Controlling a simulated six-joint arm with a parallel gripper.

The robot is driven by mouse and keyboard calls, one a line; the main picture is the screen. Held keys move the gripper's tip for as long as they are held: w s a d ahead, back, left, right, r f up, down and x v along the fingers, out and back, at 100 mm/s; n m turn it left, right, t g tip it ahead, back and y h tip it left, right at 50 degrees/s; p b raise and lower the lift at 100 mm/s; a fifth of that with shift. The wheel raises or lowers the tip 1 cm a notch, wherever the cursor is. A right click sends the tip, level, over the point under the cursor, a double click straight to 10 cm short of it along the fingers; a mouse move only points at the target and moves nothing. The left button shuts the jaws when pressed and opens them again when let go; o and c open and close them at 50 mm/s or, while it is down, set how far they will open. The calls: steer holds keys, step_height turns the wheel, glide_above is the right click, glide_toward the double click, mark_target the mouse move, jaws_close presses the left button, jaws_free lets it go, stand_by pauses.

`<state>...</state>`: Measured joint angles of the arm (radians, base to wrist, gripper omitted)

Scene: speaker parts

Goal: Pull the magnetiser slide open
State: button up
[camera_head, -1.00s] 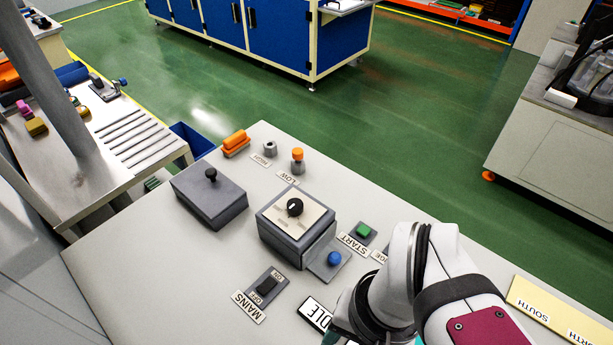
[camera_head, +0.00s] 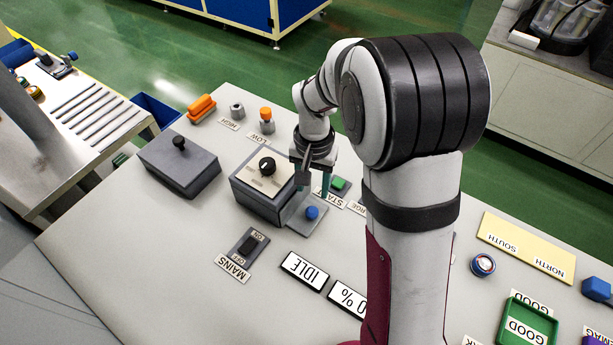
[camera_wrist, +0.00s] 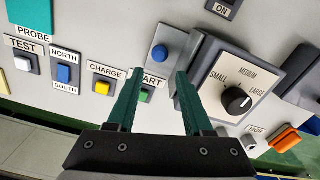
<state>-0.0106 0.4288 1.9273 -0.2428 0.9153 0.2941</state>
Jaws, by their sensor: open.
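The magnetiser (camera_head: 262,196) is a grey box with a black dial on its cream top. Its slide (camera_head: 298,222) is a grey plate at the box's right side, carrying a round blue knob (camera_head: 312,213). In the wrist view the slide (camera_wrist: 172,45) and its blue knob (camera_wrist: 160,53) lie just beyond my fingertips. My gripper (camera_head: 313,190) points down beside the box, above and behind the knob. Its two teal fingers are apart and empty in the wrist view (camera_wrist: 159,78). The space between them lines up roughly with the knob.
The green START button (camera_head: 339,184) is close to the fingers, and its label is partly hidden. A MAINS switch (camera_head: 248,243) and IDLE display (camera_head: 304,271) stand in front. A grey box with a black knob (camera_head: 180,166) stands left. Bare table lies between the switch and IDLE display.

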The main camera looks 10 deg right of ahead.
mark_target(312, 210)
step_height(312, 210, down, 10)
steer(key=shift+r, duration=0.2)
jaws_close()
steer(key=shift+r, duration=0.1)
stand_by(1.3)
